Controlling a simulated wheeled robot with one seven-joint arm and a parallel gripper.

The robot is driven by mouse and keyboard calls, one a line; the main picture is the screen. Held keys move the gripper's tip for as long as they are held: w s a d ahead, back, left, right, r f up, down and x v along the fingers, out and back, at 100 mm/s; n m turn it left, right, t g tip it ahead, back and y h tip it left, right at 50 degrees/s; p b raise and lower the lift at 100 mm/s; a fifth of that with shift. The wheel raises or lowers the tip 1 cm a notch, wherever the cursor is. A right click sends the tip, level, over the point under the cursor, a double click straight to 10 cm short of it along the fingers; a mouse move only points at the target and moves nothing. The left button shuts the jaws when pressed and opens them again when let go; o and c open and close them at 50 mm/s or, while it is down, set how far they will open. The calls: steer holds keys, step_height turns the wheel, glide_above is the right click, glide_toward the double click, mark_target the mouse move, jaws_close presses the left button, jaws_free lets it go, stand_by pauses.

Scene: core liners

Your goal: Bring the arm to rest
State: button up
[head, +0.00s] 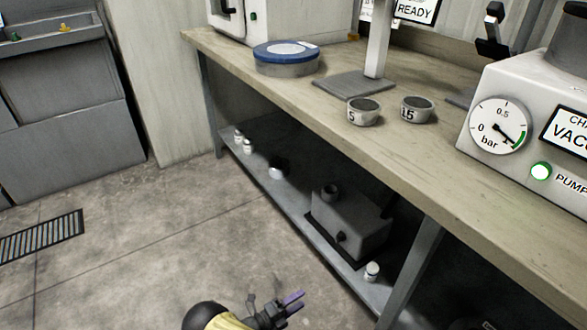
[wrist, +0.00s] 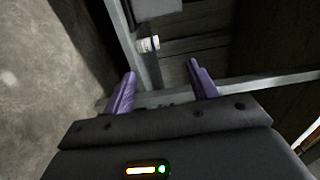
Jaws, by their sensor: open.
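My gripper (head: 291,304) shows at the bottom of the head view, low over the floor in front of the workbench. In the wrist view my gripper (wrist: 160,88) has its two purple fingers spread apart, with nothing between them. Past the fingers, the wrist view shows the bench's lower frame and a small white jar (wrist: 149,44) on the lower shelf. My arm is partly in view, with a black joint and a yellow section; the rest is out of frame.
The workbench (head: 330,92) carries a blue-lidded round tin (head: 286,58), two small cups marked 5 (head: 363,112) and 15 (head: 417,109), and a vacuum unit (head: 510,135). Its lower shelf holds a grey pump (head: 350,225) and several white jars. Floor to the left is clear around a grate (head: 42,236).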

steer(key=s+d+r+n+g+y+p, duration=0.2)
steer(key=s+d+r+n+y, duration=0.25)
steer(key=r+n, duration=0.7)
steer(key=s+d+r+n+g+y+p, duration=0.1)
steer(key=s+d+r+n+g+y, duration=0.45)
steer(key=r, duration=0.95)
steer(key=s+d+r+n+y+p, duration=0.2)
steer(key=d+r+n+y, duration=0.3)
steer(key=r+n, duration=0.75)
steer(key=w+p+v, duration=0.2)
steer(key=p+v, duration=1)
steer(key=w+r+p+v, duration=0.1)
steer(key=w+p+v, duration=0.2)
steer(key=p+v, duration=0.9)
steer(key=w+p+v, duration=0.3)
steer(key=p+v, duration=1)
steer(key=shift+a+r, duration=0.3)
steer(key=shift+r, duration=0.2)
